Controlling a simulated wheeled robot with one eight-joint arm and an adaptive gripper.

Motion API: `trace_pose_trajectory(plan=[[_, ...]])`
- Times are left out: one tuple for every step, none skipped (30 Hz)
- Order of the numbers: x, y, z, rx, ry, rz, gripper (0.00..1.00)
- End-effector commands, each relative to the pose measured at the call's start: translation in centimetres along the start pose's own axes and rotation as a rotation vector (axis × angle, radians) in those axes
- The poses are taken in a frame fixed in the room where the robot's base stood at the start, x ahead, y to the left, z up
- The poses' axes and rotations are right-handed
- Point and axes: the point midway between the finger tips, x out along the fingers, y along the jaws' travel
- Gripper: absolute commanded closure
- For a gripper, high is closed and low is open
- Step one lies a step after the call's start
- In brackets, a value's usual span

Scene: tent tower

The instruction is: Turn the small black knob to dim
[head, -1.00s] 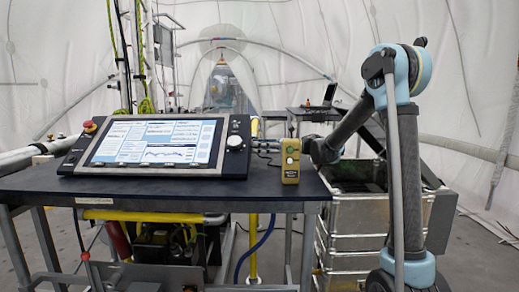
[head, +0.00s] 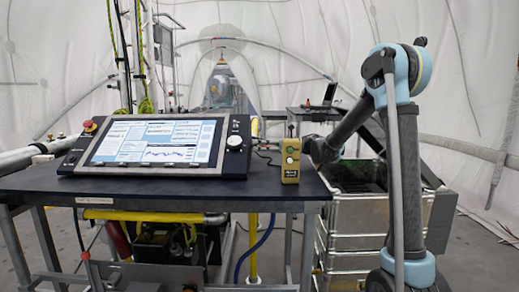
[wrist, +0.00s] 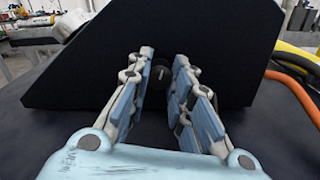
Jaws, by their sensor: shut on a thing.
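The console (head: 70,160) stands on the dark table, its screen facing me. In the wrist view its black wedge-shaped side panel (wrist: 225,75) fills the far side. The small black knob (wrist: 158,73) is on that panel, between my fingertips. My gripper (wrist: 160,85) has its blue-padded fingers on either side of the knob, shut on it. In the head view my gripper (head: 264,147) reaches in from the right to the console's right side, partly hidden behind a yellow box. The knob is not visible in the head view.
The yellow box (head: 291,162) stands on the table's right end, in front of my gripper. Metal crates (head: 345,235) stand right of the table. An orange hose (wrist: 290,85) shows in the wrist view.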

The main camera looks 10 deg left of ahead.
Motion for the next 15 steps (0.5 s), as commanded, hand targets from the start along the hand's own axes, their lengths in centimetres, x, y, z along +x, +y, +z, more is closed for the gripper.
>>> trace_pose_trajectory(plan=[[-0.05, -0.19, 0.11, 0.042, -0.002, -0.004, 1.00], [-0.05, -0.21, 0.12, 0.070, -0.002, -0.004, 1.00], [-0.05, -0.22, 0.12, 0.108, -0.002, -0.004, 1.00], [-0.06, -0.24, 0.12, 0.137, -0.003, -0.004, 1.00], [-0.06, -0.25, 0.13, 0.166, -0.003, -0.004, 1.00], [-0.06, -0.27, 0.13, 0.204, -0.003, -0.004, 1.00], [-0.06, -0.28, 0.13, 0.232, -0.003, -0.004, 1.00], [-0.06, -0.30, 0.13, 0.261, -0.003, -0.004, 1.00], [-0.06, -0.32, 0.13, 0.299, -0.003, -0.004, 1.00], [-0.06, -0.33, 0.13, 0.328, -0.003, -0.004, 1.00], [-0.06, -0.34, 0.13, 0.357, -0.004, -0.004, 1.00], [-0.06, -0.36, 0.14, 0.394, -0.004, -0.004, 1.00], [-0.07, -0.38, 0.14, 0.423, -0.004, -0.004, 1.00], [-0.07, -0.39, 0.14, 0.452, -0.004, -0.004, 1.00], [-0.07, -0.41, 0.14, 0.489, -0.004, -0.005, 1.00]])
